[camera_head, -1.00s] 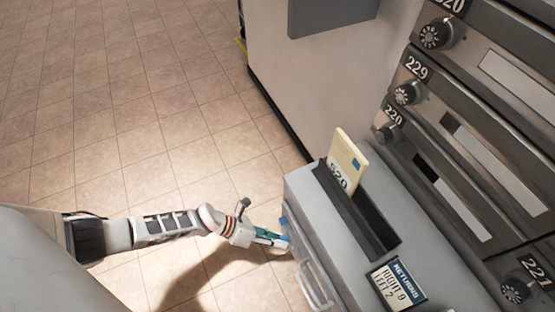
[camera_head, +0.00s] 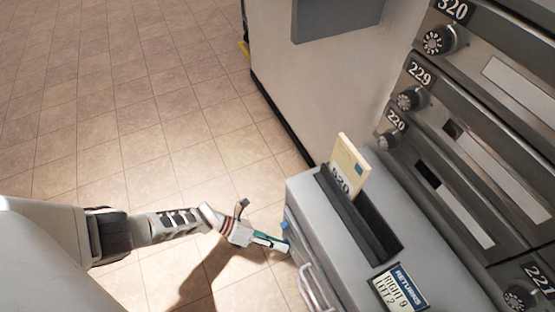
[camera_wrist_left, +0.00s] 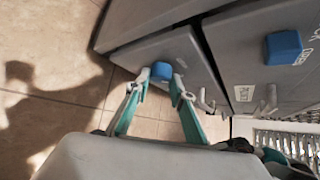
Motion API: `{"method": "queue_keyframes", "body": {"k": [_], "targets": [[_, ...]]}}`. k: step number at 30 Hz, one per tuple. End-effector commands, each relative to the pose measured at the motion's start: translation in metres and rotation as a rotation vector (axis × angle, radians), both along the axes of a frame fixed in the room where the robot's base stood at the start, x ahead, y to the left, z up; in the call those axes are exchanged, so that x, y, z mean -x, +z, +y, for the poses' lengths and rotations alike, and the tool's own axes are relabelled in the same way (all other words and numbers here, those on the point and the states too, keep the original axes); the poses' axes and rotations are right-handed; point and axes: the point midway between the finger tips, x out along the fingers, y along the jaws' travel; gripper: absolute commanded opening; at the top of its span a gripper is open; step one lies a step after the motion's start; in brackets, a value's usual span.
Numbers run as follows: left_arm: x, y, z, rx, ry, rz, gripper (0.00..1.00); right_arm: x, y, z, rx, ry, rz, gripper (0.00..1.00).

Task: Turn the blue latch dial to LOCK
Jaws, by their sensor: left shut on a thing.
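My left gripper (camera_head: 284,246) reaches the front of the grey returns cabinet (camera_head: 301,183), near its upper left corner. In the left wrist view my left gripper (camera_wrist_left: 161,78) has its two fingertips on either side of a small blue knob (camera_wrist_left: 161,71) on a grey panel and is shut on it. A second blue dial (camera_wrist_left: 283,47) sits on the grey face at the upper right, with white lettering beside it, partly cut off. I cannot read a clear pointer on either one. In the head view a bit of blue (camera_head: 288,226) shows just above my fingertips. My right gripper is not in view.
A cream card marked 520 (camera_head: 349,160) stands in the cabinet's dark top slot. A RETURNS sign (camera_head: 399,286) lies on top. A light handle (camera_head: 318,290) juts from the front. Numbered mailboxes with black dials (camera_head: 411,99) line the right. Tiled floor is clear at left.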

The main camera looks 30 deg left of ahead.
Motion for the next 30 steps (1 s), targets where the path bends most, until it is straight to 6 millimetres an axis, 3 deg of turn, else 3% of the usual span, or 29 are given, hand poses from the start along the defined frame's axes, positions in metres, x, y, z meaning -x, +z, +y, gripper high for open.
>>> {"method": "queue_keyframes", "body": {"k": [2, 3, 4, 5, 20, 30], "targets": [[0.002, -0.002, 0.0, -0.003, -0.001, 0.004, 0.02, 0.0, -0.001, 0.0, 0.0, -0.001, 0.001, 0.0], [0.002, -0.002, 0.0, -0.002, 0.0, 0.003, 0.31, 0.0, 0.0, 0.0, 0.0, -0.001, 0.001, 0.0], [0.002, -0.002, 0.0, -0.002, 0.0, 0.003, 0.39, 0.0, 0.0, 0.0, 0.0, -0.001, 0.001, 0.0], [0.002, -0.002, 0.0, -0.002, 0.0, 0.003, 0.4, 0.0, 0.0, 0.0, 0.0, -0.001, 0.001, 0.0], [0.0, 0.001, 0.001, 0.0, 0.0, 0.0, 0.4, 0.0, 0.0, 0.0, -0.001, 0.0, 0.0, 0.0], [0.012, 0.017, 0.032, -0.004, 0.0, -0.001, 0.4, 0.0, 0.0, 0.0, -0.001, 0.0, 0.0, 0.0]]}}
